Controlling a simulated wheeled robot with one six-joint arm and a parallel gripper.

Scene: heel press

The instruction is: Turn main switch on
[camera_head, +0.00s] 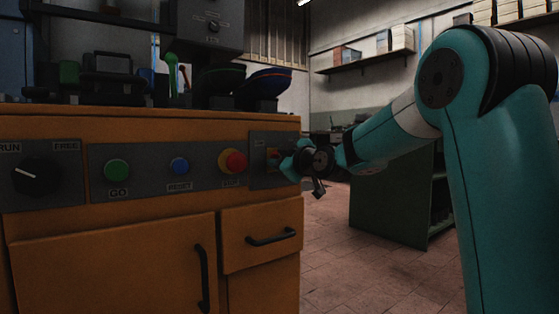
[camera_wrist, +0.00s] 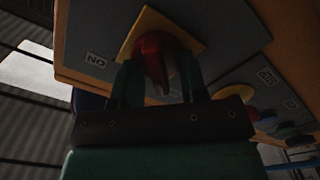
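The main switch is a red knob (camera_wrist: 158,58) on a yellow square plate (camera_wrist: 187,38), with an upside-down "ON" label (camera_wrist: 96,60) beside it in the wrist view. In the head view, the plate (camera_head: 272,160) shows partly at the right end of the orange press's panel. My gripper (camera_head: 292,163) reaches it from the right and hides part of it. In the wrist view, its two fingers (camera_wrist: 160,82) stand apart, one on each side of the red knob. The gripper looks open around the knob; contact is hard to make out in the dark.
Left of the switch, the panel carries a red stop button (camera_head: 233,161) on yellow, a blue reset button (camera_head: 179,166), a green GO button (camera_head: 117,170) and a RUN/FREE selector (camera_head: 38,176). A drawer handle (camera_head: 271,237) juts out below.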

